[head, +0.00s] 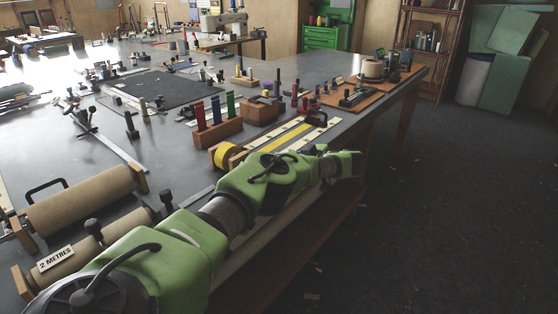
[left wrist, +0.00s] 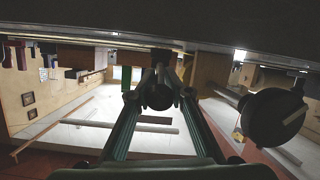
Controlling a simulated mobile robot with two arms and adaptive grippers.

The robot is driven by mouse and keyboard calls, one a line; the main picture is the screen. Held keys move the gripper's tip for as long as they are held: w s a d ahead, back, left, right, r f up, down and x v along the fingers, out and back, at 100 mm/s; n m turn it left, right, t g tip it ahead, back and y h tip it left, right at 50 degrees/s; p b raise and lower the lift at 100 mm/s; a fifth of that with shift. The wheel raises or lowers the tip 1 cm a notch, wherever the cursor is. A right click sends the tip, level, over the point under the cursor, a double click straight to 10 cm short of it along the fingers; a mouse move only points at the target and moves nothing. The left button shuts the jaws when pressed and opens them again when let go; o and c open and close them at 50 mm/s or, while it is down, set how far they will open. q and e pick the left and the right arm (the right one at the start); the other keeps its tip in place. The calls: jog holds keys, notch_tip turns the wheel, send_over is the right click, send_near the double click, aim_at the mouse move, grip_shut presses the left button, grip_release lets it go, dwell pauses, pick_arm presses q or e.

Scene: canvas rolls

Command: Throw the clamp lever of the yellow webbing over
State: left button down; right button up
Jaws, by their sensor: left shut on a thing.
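The yellow webbing (head: 287,136) lies as a flat strip along a pale ruled board near the bench's front edge. Its yellow roll (head: 222,155) is at the strip's left end. A small red and black clamp (head: 313,118) sits at the strip's far end. My left arm reaches across in front of the board, and its gripper is largely hidden by the arm in the head view. In the left wrist view my left gripper (left wrist: 160,94) is shut on a round black knob (left wrist: 158,97), which looks like the clamp lever's end. The lever's shaft is mostly hidden.
A wooden block (head: 216,132) with red, blue and green upright pieces stands behind the webbing. Canvas rolls (head: 80,202) lie at the left. A large black knob (left wrist: 274,117) is right of my gripper in the wrist view.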

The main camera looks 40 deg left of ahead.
pick_arm(q)
jog(key=shift+d+f, duration=0.15)
jog(key=shift+f, duration=0.05)
jog(key=c, duration=2.2)
grip_release()
jog(key=shift+w, duration=0.1)
jog(key=shift+o, duration=0.2)
jog(key=shift+d, duration=0.1)
jog(key=shift+r, duration=0.15)
jog(key=v, duration=1.2)
jog(key=shift+w, duration=0.1)
